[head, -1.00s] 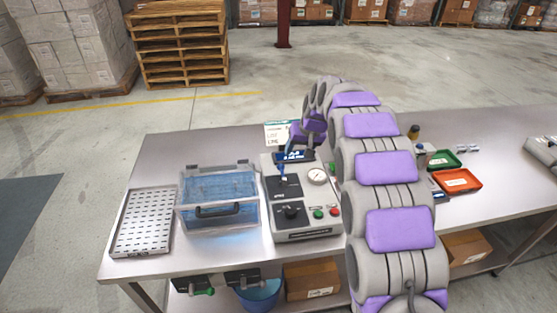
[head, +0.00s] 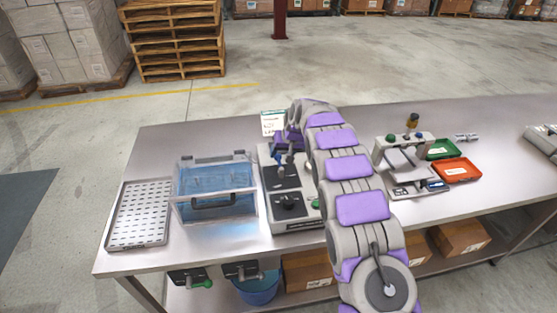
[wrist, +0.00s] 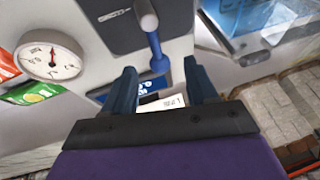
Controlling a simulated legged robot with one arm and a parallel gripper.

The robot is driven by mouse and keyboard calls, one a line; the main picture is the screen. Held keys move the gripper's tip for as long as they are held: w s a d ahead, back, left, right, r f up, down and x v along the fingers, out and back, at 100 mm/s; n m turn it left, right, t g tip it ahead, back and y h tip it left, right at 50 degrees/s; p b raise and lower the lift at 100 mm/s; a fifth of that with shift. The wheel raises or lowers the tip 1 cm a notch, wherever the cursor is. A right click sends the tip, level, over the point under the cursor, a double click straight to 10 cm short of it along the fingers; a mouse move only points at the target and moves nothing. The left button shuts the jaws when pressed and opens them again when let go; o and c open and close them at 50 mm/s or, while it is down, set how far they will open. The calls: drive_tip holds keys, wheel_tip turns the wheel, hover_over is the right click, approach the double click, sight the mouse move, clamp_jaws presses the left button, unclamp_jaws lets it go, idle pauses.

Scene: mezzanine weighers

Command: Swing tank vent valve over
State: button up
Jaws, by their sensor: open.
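A grey and black console (head: 292,225) stands on the bench, right of the clear tank of blue liquid (head: 215,190). A lever with a blue end (head: 281,168) rises from its upper black plate. The wrist view shows the lever (wrist: 153,42) with a pale base knob and a blue end between my fingertips. I cannot read a label naming it as the vent valve. My gripper (wrist: 160,76) is open, one finger on each side of the blue end; contact cannot be told. In the head view my gripper (head: 288,143) is over the console's back, partly hidden by my arm.
A dial gauge (wrist: 50,56) sits on the console beside the lever. A perforated tray (head: 140,215) lies left of the tank.

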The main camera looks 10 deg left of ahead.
sight(279, 159)
drive_tip(key=x, duration=0.3)
drive_tip(key=shift+w+d+f, duration=0.1)
drive_tip(key=shift+d+f, duration=0.1)
drive_tip(key=shift+d, duration=0.05)
drive_tip(key=shift+w+a+f+b, duration=0.1)
drive_tip(key=shift+a+f+b, duration=0.2)
drive_tip(key=shift+f, duration=0.1)
drive_tip(key=shift+a, duration=0.15)
drive_tip(key=shift+d, duration=0.2)
drive_tip(key=c, duration=0.5)
clamp_jaws()
